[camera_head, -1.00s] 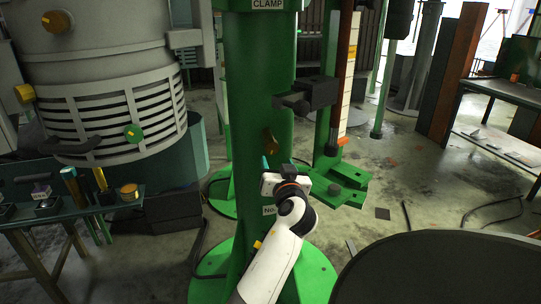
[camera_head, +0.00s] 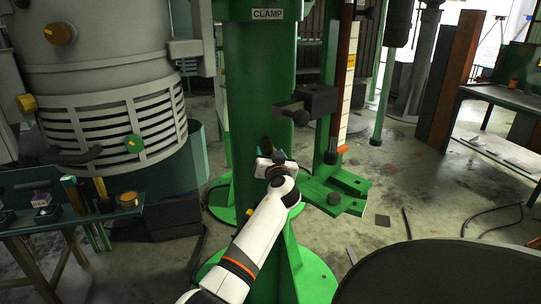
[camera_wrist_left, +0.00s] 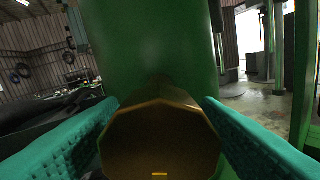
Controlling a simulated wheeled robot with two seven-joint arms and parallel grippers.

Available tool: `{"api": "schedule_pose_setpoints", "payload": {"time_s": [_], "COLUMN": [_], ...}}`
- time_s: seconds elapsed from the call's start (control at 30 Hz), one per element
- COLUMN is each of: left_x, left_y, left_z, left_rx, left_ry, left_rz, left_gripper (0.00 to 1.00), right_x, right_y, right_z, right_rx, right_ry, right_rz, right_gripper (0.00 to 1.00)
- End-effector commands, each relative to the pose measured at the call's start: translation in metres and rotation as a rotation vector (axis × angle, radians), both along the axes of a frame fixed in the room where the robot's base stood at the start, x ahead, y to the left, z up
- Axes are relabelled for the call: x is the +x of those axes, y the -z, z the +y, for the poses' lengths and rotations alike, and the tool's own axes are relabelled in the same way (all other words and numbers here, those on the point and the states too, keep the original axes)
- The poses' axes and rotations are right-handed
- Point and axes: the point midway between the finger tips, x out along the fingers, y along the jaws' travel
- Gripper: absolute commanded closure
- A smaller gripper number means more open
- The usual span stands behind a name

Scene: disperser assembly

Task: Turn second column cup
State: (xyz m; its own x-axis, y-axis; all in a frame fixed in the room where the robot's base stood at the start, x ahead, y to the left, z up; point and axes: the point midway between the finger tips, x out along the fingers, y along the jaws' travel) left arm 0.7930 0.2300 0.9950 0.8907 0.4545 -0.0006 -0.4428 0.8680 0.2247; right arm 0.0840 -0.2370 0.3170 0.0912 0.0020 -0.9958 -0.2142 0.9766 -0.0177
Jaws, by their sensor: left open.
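The green column (camera_head: 268,75) labelled CLAMP stands in the middle of the head view. A brass-coloured, many-sided cup (camera_wrist_left: 160,142) sticks out from the column and fills the lower middle of the left wrist view. In the head view the cup is mostly hidden behind my left gripper (camera_head: 262,152), which is at the column's front. The left gripper is open. Its two teal fingers (camera_wrist_left: 160,108) stand on either side of the cup, with narrow gaps at their tips. My right gripper is not in view.
A dark clamp block (camera_head: 318,99) juts from the column above my gripper. A green bracket (camera_head: 335,190) lies to the right. A large grey vessel (camera_head: 95,70) and a bench with small parts (camera_head: 60,222) stand left. A dark round surface (camera_head: 440,275) fills the lower right.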

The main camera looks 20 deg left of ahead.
Motion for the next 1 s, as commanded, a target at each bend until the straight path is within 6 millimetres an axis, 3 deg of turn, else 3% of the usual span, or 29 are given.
{"api": "schedule_pose_setpoints", "payload": {"time_s": [0.1,0.4,0.77,1.0], "left_x": [-0.0001,-0.0002,-0.0006,-0.0009], "left_y": [-0.0002,-0.0002,0.0001,-0.0004], "left_z": [0.0,-0.0002,0.0002,0.0009], "left_rx": [0.0,0.0,0.065,0.219], "left_ry": [0.0,0.0,0.0,0.0], "left_rz": [0.0,0.0,0.033,0.11], "left_gripper": [0.42,0.86,0.86,0.86], "right_x": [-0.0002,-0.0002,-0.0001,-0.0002], "right_y": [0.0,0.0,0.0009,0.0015], "right_z": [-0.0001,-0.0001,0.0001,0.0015], "right_rx": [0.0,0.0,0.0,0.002], "right_ry": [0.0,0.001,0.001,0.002], "right_rz": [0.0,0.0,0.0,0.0], "right_gripper": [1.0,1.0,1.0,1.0]}}
